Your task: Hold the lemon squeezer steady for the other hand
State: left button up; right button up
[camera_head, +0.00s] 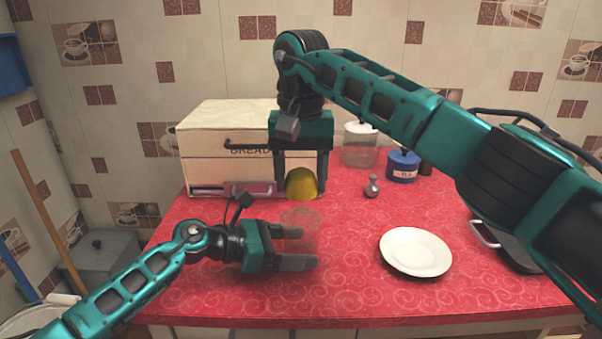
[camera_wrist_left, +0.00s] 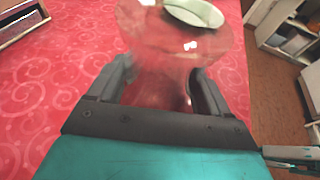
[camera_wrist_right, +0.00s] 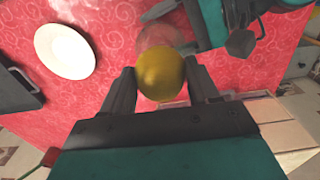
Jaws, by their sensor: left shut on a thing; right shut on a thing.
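The lemon squeezer (camera_head: 303,217) is clear glass and stands on the red counter; it also shows in the left wrist view (camera_wrist_left: 165,45). My left gripper (camera_head: 306,248) is shut on it from the left, low over the counter. My right gripper (camera_head: 302,188) points down and is shut on a yellow lemon (camera_head: 301,184). The lemon is just above the squeezer in the head view. In the right wrist view the lemon (camera_wrist_right: 161,74) sits between the fingers and covers part of the squeezer (camera_wrist_right: 158,34).
A white plate (camera_head: 415,251) lies to the right. A bread box (camera_head: 215,171) stands behind. A glass jar (camera_head: 358,155), a blue tea canister (camera_head: 403,166) and a small metal item (camera_head: 372,188) stand at the back. A dark pan-like thing (camera_head: 505,245) is at the right. The front counter is clear.

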jog(key=shift+f, duration=0.35)
jog(key=shift+f, duration=0.4)
jog(key=shift+f, duration=0.75)
jog(key=shift+r, duration=1.05)
jog(key=shift+f, duration=0.4)
jog(key=shift+f, duration=0.65)
jog(key=shift+r, duration=0.1)
jog(key=shift+r, duration=0.9)
